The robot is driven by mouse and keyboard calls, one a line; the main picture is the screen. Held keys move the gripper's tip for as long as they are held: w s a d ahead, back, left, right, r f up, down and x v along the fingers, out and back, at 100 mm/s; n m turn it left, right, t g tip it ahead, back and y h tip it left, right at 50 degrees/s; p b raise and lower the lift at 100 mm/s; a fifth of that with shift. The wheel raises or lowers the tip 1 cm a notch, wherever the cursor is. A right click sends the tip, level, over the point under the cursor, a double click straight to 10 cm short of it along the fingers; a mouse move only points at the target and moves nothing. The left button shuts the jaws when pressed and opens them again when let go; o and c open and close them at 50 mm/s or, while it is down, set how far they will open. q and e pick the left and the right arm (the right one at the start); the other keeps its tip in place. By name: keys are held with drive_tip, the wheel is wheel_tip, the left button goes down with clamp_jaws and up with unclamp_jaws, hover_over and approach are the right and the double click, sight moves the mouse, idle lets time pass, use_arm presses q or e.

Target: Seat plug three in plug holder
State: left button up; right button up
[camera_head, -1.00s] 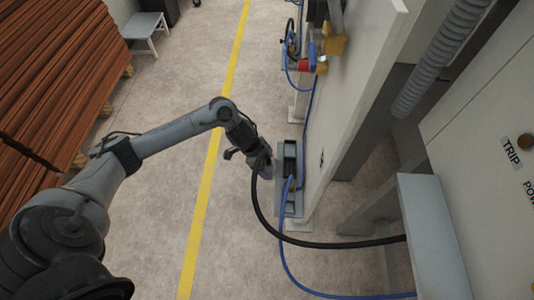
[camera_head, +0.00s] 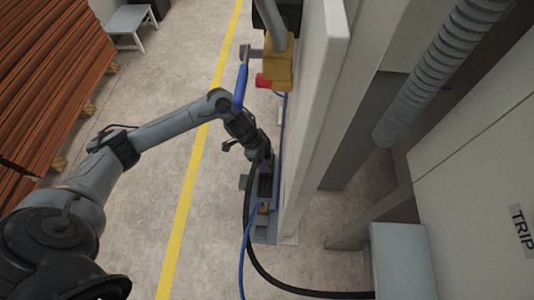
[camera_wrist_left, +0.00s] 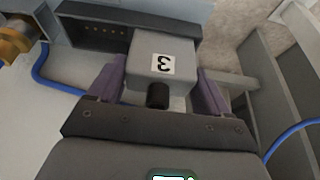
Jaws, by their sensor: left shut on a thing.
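Plug three is a light grey block with a "3" label (camera_wrist_left: 162,64), upside down in the left wrist view. My left gripper (camera_wrist_left: 160,88), with purple fingers, is shut on its sides. The plug holder (camera_wrist_left: 95,32) is a dark recess with a row of brassy contacts. The plug's far end is right beside the holder's right end; whether it is inside cannot be told. In the head view my left gripper (camera_head: 262,152) is at the upper end of the holder (camera_head: 265,185), and the plug is hidden. My right gripper is not in view.
A black cable (camera_head: 247,225) loops down from the gripper to the right. A blue cable (camera_head: 242,255) leaves the holder's lower part. A pale panel (camera_head: 310,110) stands right of the holder, with a yellow fitting (camera_head: 278,65) above. Clear floor lies to the left.

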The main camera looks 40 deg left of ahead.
use_arm(q)
drive_tip(key=shift+f, duration=0.85)
drive_tip(key=shift+f, duration=0.1)
drive_tip(key=o, duration=1.2)
